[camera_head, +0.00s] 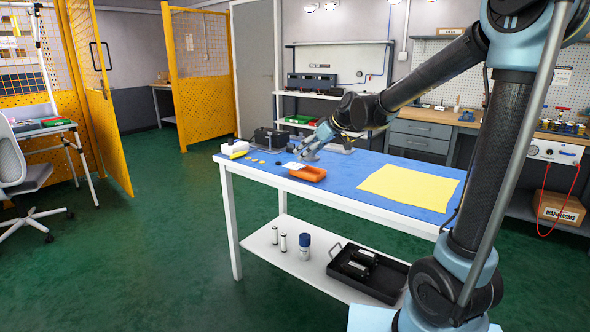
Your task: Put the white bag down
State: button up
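My gripper (305,154) is low over the back left part of the blue-topped table (330,191), pointing down. A small flat white thing (292,166), which may be the white bag, shows just at and left of the fingertips, behind the orange tray (307,173). It is too small to tell whether the fingers hold it or whether it touches the table. The fingers are too small to read as open or shut.
A yellow cloth (408,187) covers the right part. Blue mat between tray and cloth is clear. The lower shelf holds a black tray (340,264) and bottles.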

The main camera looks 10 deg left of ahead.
aim_at(295, 163)
jog(key=x, duration=0.3)
jog(key=shift+a+f, duration=0.1)
jog(key=shift+f, duration=0.05)
jog(key=shift+w+d+x, duration=0.1)
jog(key=shift+d+x, duration=0.05)
jog(key=shift+x, duration=1.2)
jog(key=shift+w+d+x, duration=0.1)
jog(key=shift+w+x, duration=0.05)
jog(key=shift+x, duration=1.2)
jog(key=shift+f, duration=0.15)
jog(key=c, duration=1.3)
jog(key=shift+o, duration=0.2)
